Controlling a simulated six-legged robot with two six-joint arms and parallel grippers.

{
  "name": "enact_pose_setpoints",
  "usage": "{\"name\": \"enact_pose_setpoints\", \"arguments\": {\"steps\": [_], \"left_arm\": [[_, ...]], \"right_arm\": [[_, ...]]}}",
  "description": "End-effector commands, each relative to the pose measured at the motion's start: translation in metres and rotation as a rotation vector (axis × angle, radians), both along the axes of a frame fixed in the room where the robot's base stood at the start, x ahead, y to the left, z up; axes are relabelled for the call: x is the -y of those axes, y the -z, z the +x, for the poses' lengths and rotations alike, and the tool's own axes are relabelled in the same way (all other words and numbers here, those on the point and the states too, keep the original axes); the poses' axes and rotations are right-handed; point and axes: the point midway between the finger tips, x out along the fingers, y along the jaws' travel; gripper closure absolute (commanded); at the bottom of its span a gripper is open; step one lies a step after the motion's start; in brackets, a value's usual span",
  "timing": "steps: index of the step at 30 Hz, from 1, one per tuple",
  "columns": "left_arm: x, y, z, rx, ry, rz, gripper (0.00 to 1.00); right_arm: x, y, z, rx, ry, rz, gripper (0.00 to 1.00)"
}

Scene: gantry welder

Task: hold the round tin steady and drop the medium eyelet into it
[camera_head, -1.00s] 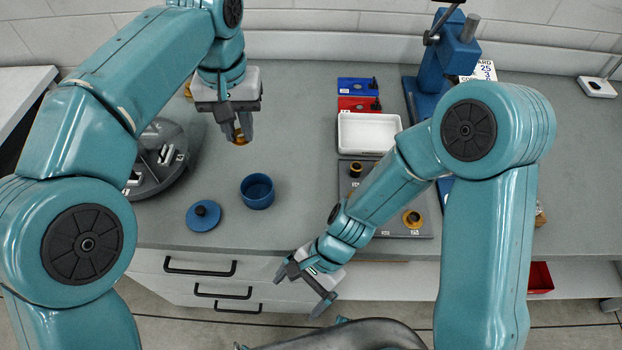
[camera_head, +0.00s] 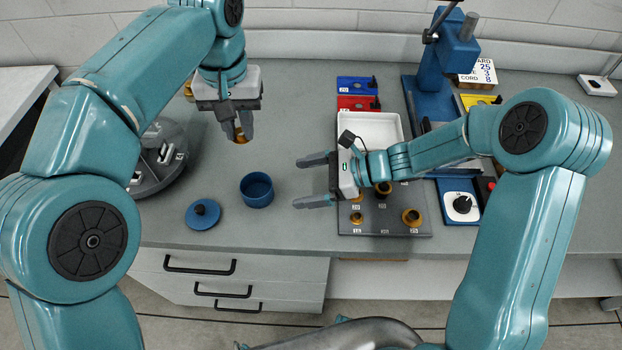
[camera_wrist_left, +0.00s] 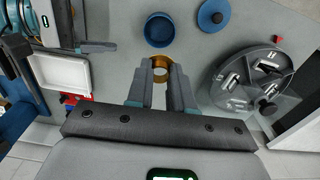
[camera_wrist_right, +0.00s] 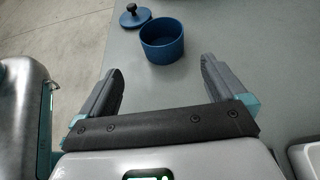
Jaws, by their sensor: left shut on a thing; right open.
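The round tin (camera_head: 257,191) is blue, open-topped and upright on the grey bench. It also shows in the left wrist view (camera_wrist_left: 159,31) and the right wrist view (camera_wrist_right: 161,42). My left gripper (camera_head: 241,134) is shut on a brass eyelet (camera_wrist_left: 161,69), held above the bench behind the tin. My right gripper (camera_head: 314,180) is open and empty to the right of the tin, its fingers pointing left toward it. In the right wrist view the tin lies ahead, beyond the fingertips and between their lines. No finger appears to touch the tin.
The blue lid (camera_head: 204,214) with a black knob lies left of the tin. A dark round tray (camera_head: 150,187) stands further left. A grey board (camera_head: 393,225) with several brass eyelets and a white bin (camera_head: 370,124) are on the right. The bench around the tin is clear.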

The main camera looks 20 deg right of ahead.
Motion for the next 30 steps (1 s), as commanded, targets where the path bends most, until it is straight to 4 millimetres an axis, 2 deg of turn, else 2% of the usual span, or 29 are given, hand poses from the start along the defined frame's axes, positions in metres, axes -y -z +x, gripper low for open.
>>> {"name": "enact_pose_setpoints", "arguments": {"steps": [9, 15, 21, 29, 30], "left_arm": [[0.000, 0.001, 0.000, -0.001, 0.000, 0.000, 1.00], [0.000, 0.001, 0.000, -0.001, 0.000, 0.000, 1.00], [0.000, 0.001, 0.000, -0.001, 0.000, 0.000, 1.00], [0.000, 0.001, 0.000, -0.001, 0.000, 0.000, 1.00], [0.000, 0.001, 0.000, -0.001, 0.000, 0.000, 1.00]], "right_arm": [[-0.058, 0.025, 0.017, -0.004, -0.007, -0.001, 0.02], [-0.085, 0.037, 0.026, -0.003, -0.005, -0.002, 0.02], [-0.096, 0.042, 0.030, -0.002, -0.003, -0.003, 0.02], [-0.097, 0.043, 0.030, -0.002, -0.003, -0.003, 0.02], [-0.097, 0.043, 0.030, -0.002, -0.003, -0.003, 0.15]]}}
